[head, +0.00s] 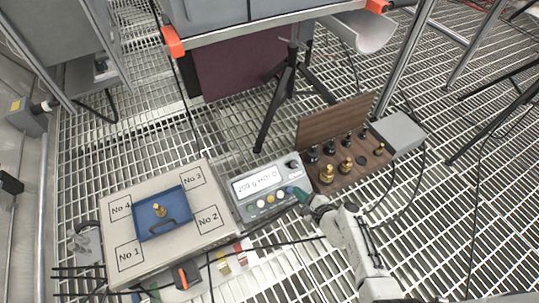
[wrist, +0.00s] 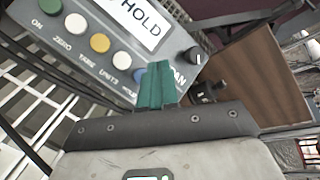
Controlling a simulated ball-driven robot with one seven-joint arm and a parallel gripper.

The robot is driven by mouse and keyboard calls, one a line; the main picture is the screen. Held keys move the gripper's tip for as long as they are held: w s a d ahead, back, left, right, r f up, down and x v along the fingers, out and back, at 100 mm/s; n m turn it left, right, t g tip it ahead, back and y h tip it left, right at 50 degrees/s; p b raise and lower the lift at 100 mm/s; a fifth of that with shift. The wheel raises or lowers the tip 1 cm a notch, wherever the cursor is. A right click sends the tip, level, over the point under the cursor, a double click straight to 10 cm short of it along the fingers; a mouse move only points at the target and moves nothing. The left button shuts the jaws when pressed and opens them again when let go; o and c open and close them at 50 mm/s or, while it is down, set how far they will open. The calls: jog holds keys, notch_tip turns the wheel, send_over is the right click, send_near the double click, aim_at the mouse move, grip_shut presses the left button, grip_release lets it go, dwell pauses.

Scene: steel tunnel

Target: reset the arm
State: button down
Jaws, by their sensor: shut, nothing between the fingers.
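My gripper (head: 300,194) is in the head view at the right front corner of the scale's display unit. Its green fingers (wrist: 156,84) show in the wrist view, pressed together with nothing between them, in front of the panel near the buttons. I cannot tell whether they touch it. My arm comes in from the lower right of the head view. The display unit (head: 236,199) reads 209 g HOLD and has a row of coloured buttons (wrist: 99,43) and a black knob (wrist: 194,57).
A weighing platform (head: 117,236) with numbered corners carries a blue tray (head: 178,224) with a brass weight (head: 160,210) in it. A wooden case (head: 342,184) holds several brass and black weights. A tripod (head: 286,85) stands behind. Cables lie across the grating floor.

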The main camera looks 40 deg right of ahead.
jog(key=shift+a, duration=0.1)
jog(key=s+a+r+n+g+y, duration=0.3)
jog(key=a+r+n+g+y, duration=0.15)
jog(key=a+n, duration=0.5)
jog(key=s+a+r+n+g+y, duration=0.3)
jog(key=s+a+n+y, duration=0.15)
jog(key=a+n, duration=0.5)
jog(key=s+d+r+n+g+h, duration=0.6)
jog(key=s+d+r+n, duration=0.15)
jog(key=s+r, duration=0.3)
notch_tip(320, 180, up, 38)
jog(key=p, duration=3.7)
jog(key=shift+a+r+n+h+p, duration=0.15)
jog(key=shift+a+n+h+p, duration=0.15)
jog(key=shift+a+n+p, duration=0.1)
